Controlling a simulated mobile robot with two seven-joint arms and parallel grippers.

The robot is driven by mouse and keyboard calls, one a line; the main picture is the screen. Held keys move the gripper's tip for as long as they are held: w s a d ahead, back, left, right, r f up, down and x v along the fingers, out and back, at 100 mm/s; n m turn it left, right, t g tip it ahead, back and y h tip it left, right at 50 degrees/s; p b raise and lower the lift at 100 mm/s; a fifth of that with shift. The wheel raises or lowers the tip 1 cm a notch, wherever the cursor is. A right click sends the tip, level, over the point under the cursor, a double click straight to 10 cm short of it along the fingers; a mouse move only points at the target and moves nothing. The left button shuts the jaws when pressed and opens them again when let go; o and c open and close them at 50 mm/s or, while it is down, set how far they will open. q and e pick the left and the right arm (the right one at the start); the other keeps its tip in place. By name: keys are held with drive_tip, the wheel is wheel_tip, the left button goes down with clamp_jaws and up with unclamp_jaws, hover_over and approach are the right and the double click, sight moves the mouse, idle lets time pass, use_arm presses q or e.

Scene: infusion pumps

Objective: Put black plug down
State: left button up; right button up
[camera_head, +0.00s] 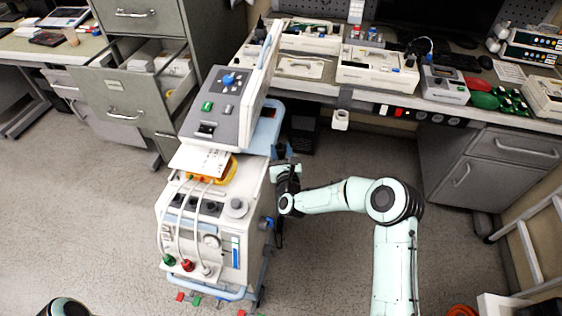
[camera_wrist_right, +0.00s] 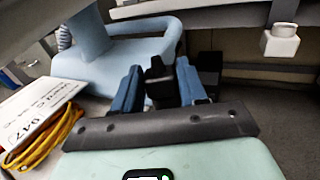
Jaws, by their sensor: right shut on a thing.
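My right gripper (camera_wrist_right: 159,88) has two blue fingers closed on a black plug (camera_wrist_right: 158,78) in the right wrist view. The plug's dark body stands up between the fingertips. In the head view, the right gripper (camera_head: 282,156) is at the right side of the white medical cart, below the front edge of the workbench. The plug is too small and covered to make out there. A rounded dark part of my left arm shows at the bottom left of the head view, but its gripper is out of the frame.
The white cart (camera_head: 207,258) carries a grey monitor unit (camera_head: 222,105), a paper card (camera_head: 203,160) and a yellow cable coil. A blue curved handle (camera_wrist_right: 115,62) lies just beyond my fingers. The workbench (camera_head: 385,98) holds several devices. A white box-shaped fitting (camera_head: 340,119) hangs at its edge.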

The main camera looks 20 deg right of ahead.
drive_tip(key=shift+f, duration=2.5)
drive_tip(key=shift+f+b, duration=0.2)
drive_tip(key=shift+b, duration=0.2)
drive_tip(key=o, duration=1.2)
drive_tip(key=shift+r, duration=0.2)
drive_tip(key=shift+s+p, duration=0.25)
drive_tip(key=shift+p, duration=0.05)
drive_tip(key=v, duration=1.1)
drive_tip(key=shift+s+b, duration=0.25)
drive_tip(key=shift+b, duration=0.2)
